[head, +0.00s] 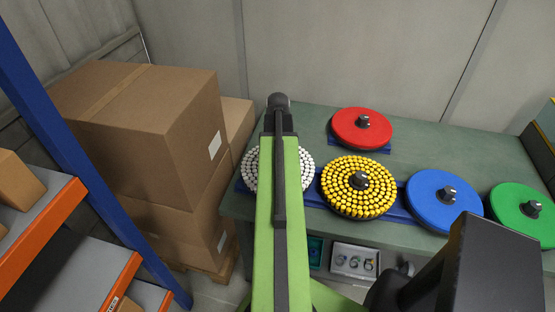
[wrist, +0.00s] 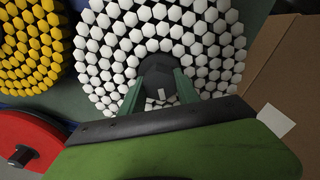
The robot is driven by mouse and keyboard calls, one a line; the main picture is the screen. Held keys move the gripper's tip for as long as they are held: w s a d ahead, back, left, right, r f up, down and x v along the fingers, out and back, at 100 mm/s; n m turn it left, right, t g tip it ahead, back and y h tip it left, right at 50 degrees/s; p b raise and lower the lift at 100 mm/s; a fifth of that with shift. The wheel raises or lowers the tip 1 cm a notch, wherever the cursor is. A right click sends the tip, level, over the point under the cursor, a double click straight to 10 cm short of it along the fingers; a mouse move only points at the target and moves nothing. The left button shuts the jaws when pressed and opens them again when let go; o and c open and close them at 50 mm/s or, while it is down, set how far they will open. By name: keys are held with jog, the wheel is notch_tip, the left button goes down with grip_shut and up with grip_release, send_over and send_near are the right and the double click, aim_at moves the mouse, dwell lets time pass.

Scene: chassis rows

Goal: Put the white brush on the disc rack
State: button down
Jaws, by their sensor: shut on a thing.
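The white brush (head: 307,168) is a round disc of white tufts at the left end of the row, its middle hidden by my arm in the head view. In the wrist view the white brush (wrist: 112,52) fills the upper middle. My gripper (wrist: 158,92) is shut on its dark central knob (wrist: 160,72). The long blue rack (head: 397,212) runs along the front of the green table. The brush is over its left end; I cannot tell whether it touches the rack.
A yellow tufted disc (head: 342,188), a blue disc (head: 430,205) and a green disc (head: 510,215) stand along the rack. A red disc (head: 362,122) sits on a separate blue base behind. Cardboard boxes (head: 140,125) stand left of the table (head: 450,150).

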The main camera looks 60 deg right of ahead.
jog(key=shift+f+b, duration=0.7)
jog(key=c, duration=0.8)
grip_release()
jog(key=shift+r, duration=0.15)
notch_tip(320, 180, up, 17)
jog(key=p, duration=1.7)
jog(key=shift+r, duration=0.1)
jog(key=shift+s, duration=0.1)
